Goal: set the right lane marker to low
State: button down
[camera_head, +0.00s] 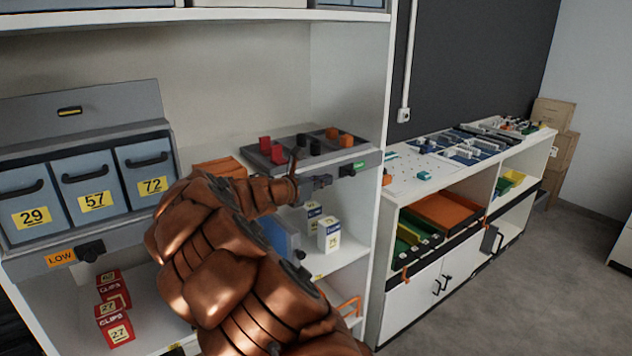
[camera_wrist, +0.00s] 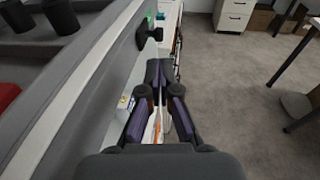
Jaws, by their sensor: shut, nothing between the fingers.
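The right lane marker is a black knob (camera_head: 347,170) on the front rail of the upper tray, at the rail's right end. A green label (camera_head: 360,165) shows beside it; its word is too small to read. In the wrist view the knob (camera_wrist: 148,33) sticks out from the rail, just beyond my fingertips, with a bit of green above it. My gripper (camera_head: 325,181) is shut and empty, in front of the rail and just left of the knob. In the wrist view the fingertips (camera_wrist: 160,68) meet beside the rail. I cannot tell whether they touch the knob.
Another black knob (camera_head: 90,250) sits beside an orange LOW label (camera_head: 60,258) on the left rail, below blue bins. Red and black blocks stand on the tray (camera_head: 335,152) above the right rail. Small boxes (camera_head: 329,235) stand below. Floor (camera_wrist: 235,90) is open at right.

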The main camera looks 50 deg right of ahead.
aim_at(350, 173)
jog(key=shift+s+d+f+p, duration=0.1)
jog(key=shift+d+f+p, duration=0.2)
jog(key=shift+d, duration=1.1)
jog(key=shift+s+d+f+p, duration=0.15)
jog(key=shift+d+p, duration=0.1)
jog(key=shift+d, duration=1.15)
jog(key=shift+s+d+f+p, duration=0.1)
jog(key=shift+d+f+p, duration=0.2)
jog(key=shift+d, duration=1.1)
jog(key=shift+d, duration=0.1)
